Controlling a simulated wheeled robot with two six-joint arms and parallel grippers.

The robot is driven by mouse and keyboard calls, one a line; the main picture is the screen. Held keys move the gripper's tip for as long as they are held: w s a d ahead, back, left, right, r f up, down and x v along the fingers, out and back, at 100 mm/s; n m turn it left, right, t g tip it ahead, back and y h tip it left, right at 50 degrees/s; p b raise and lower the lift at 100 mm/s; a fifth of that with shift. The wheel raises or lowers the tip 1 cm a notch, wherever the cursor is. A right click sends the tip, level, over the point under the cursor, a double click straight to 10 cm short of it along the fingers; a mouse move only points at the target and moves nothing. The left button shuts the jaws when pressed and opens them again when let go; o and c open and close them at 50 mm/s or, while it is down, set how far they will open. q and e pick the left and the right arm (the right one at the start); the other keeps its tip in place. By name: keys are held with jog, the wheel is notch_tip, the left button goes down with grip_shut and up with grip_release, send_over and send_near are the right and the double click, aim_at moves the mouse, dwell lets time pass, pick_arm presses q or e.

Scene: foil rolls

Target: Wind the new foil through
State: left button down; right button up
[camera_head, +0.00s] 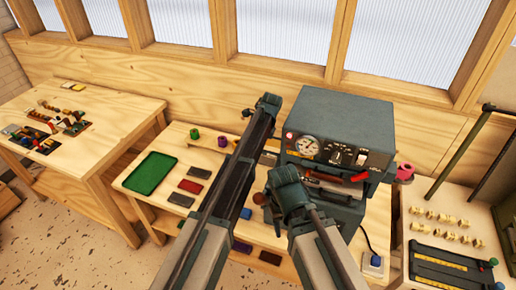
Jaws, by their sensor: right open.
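The grey foil machine (345,122) with a dial and switches stands on the wooden bench. A pink-red roll (405,172) sits at its right side. A green spool (194,134) and a small magenta spool (222,141) stand at the back left of the bench; I cannot tell which is the new foil. My right gripper (266,205) is open in front of the machine's lower left, partly hidden by its own wrist. My left arm reaches up across the bench to the machine's left; its gripper (249,114) is small and dark, and its jaws are unclear.
A green tray (154,173) and several coloured blocks lie on the bench's left half. A side table (102,132) at left holds small parts. At right, a board (440,262) and rows of brass pieces (447,217) lie beside upright dark bars.

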dwell(0.4)
pick_arm(q)
jog(key=c, duration=0.6)
grip_release()
jog(key=shift+c, duration=0.2)
jog(key=p+v, duration=1.1)
jog(key=v, duration=0.1)
jog(key=shift+d+p, duration=0.2)
jog(key=shift+p, duration=0.2)
jog(key=shift+f, duration=0.1)
